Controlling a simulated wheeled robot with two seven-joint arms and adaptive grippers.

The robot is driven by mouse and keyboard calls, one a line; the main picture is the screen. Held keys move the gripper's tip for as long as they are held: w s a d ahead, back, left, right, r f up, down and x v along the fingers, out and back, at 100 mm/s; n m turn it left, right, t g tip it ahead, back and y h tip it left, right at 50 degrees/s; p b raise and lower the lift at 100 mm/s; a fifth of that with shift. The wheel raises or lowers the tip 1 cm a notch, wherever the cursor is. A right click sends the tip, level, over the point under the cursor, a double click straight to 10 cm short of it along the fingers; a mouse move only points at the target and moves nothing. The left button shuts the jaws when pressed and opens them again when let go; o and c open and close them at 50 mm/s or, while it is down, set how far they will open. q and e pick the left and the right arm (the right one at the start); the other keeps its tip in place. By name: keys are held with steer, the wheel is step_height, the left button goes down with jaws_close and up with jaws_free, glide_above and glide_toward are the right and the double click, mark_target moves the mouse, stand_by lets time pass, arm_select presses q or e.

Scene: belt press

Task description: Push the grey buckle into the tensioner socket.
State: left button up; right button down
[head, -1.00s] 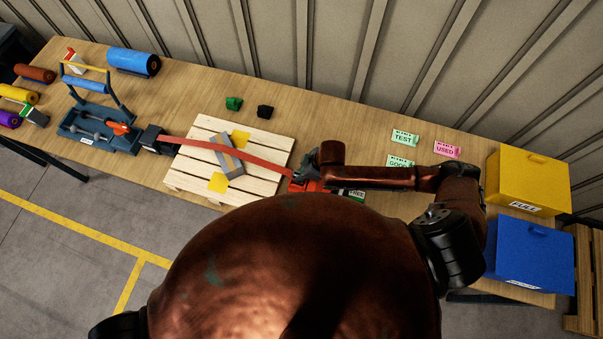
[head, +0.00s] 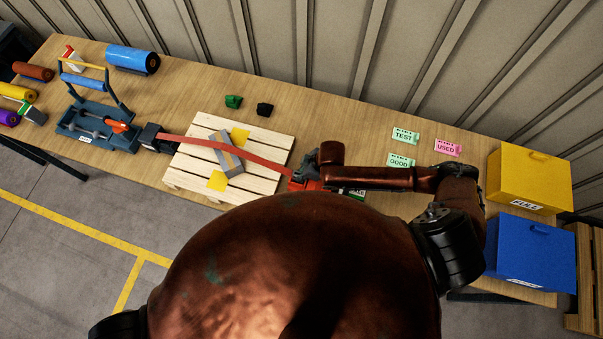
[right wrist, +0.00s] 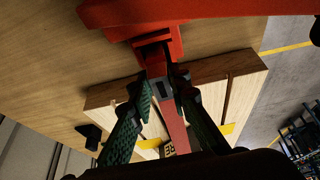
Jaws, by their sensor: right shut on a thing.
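The grey buckle (right wrist: 161,88) is at the end of the red strap, between my right fingertips in the right wrist view. My right gripper (right wrist: 164,84) is shut on it. The red tensioner (right wrist: 157,40) is just beyond the fingertips, with its dark socket facing the buckle. I cannot tell whether the buckle's tip is inside the socket. In the head view my right gripper (head: 305,172) is at the tensioner, and my wrist partly hides it. The red strap (head: 230,152) runs from there left across the pallet. My left gripper is not in view.
The strap crosses a grey block (head: 226,150) on a wooden pallet (head: 265,165) and reaches a dark box (head: 150,137). A blue-framed device (head: 92,125) stands farther left. Yellow (head: 528,180) and blue (head: 530,250) boxes stand at the right. The bench behind my gripper is mostly clear.

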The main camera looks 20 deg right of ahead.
mark_target(308, 182)
steer(key=shift+f, duration=0.1)
steer(key=c, duration=1.7)
jaws_free()
steer(key=shift+c, duration=0.2)
steer(key=shift+p+v, duration=1.25)
steer(key=shift+v, duration=0.05)
steer(key=shift+s+d+r, duration=0.1)
steer(key=shift+d+r, duration=0.05)
steer(key=shift+r, duration=0.2)
steer(key=shift+v, duration=1.8)
